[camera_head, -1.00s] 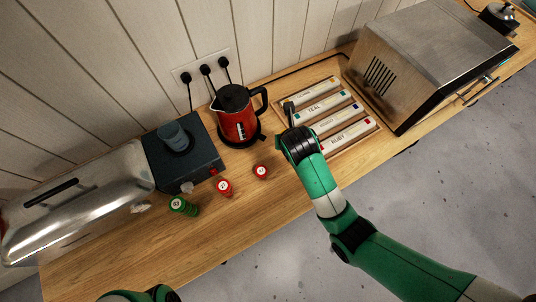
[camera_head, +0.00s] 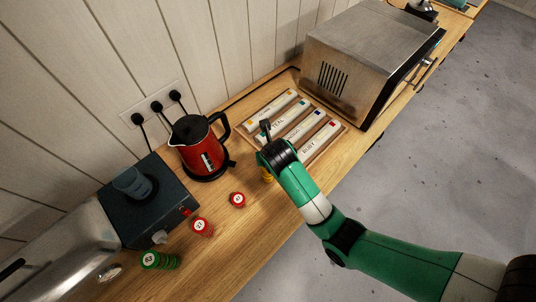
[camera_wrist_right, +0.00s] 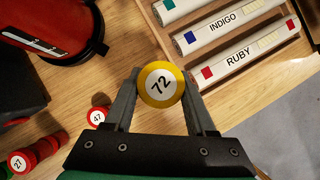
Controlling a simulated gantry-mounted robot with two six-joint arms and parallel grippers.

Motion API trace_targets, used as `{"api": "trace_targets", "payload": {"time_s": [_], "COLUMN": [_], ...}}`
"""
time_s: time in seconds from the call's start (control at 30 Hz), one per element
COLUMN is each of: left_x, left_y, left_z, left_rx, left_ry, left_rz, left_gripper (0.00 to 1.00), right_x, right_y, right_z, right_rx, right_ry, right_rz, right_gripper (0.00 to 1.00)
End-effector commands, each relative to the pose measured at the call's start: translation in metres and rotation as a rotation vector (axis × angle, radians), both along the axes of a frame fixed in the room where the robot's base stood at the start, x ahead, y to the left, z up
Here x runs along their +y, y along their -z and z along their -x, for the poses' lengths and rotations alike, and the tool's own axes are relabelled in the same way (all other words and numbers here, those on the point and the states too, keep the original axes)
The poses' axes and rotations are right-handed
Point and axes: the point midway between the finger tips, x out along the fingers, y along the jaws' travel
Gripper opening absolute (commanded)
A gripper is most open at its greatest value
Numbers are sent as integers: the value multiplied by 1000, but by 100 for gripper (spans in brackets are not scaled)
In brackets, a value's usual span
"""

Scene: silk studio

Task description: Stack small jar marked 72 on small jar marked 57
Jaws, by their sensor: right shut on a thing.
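The small jar marked 72 (camera_wrist_right: 161,84) has a yellow rim and a white top, and sits between the two fingers of my right gripper (camera_wrist_right: 163,92), which is shut on it. In the head view my right gripper (camera_head: 264,164) is partly hidden by its own wrist, with a sliver of yellow (camera_head: 267,175) below. I cannot tell whether the jar touches the table. No legible 57 shows. A green jar (camera_head: 160,260) has a number too small to read surely. My left gripper is out of view.
A red jar marked 47 (camera_wrist_right: 97,117) and red one marked 27 (camera_wrist_right: 20,162) stand left of my right gripper. A red kettle (camera_head: 201,148) and dark appliance (camera_head: 150,205) stand behind. A rack of labelled bars (camera_head: 322,152) lies close by at right. Bare wood (camera_head: 245,245) lies in front.

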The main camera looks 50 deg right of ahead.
Motion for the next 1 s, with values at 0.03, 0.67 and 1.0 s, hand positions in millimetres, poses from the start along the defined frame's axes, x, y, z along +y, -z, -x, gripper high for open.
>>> {"api": "trace_targets", "payload": {"time_s": [0.03, 0.67, 1.0], "left_x": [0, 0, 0], "left_y": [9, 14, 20], "left_z": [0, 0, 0], "left_rx": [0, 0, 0], "left_ry": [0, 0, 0], "left_rz": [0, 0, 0], "left_gripper": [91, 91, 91], "right_x": [0, 0, 0], "right_y": [9, 14, 21], "right_z": [0, 0, 0], "right_rx": [0, 0, 0], "right_ry": [0, 0, 0], "right_rz": [0, 0, 0], "right_gripper": [0, 0, 0]}}
